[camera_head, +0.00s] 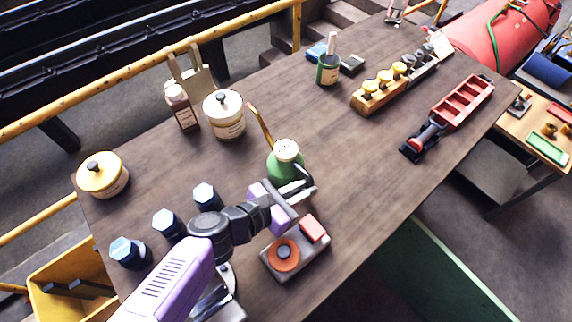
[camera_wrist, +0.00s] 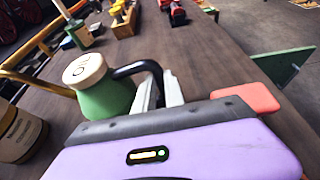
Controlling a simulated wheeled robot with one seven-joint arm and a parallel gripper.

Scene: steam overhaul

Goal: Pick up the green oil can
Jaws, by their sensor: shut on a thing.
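The green oil can (camera_head: 283,168) has a cream lid and a long yellow-brown spout that points up and to the left. It stands on or very near the wooden table, upright; I cannot tell whether its base is off the surface. My gripper (camera_head: 297,190) is at its right side, with the jaws shut on its black handle. In the wrist view the can (camera_wrist: 106,97) is left of the pale fingers (camera_wrist: 158,93), and its black handle reaches across to them. The lower part of the can is partly hidden by my gripper.
A grey block with an orange disc and red pad (camera_head: 297,262) lies just below my gripper. Blue-capped pieces (camera_head: 166,222) stand to the left. A round cream tin (camera_head: 224,116) and a brown bottle (camera_head: 181,107) stand behind. The table's middle right (camera_head: 360,150) is clear.

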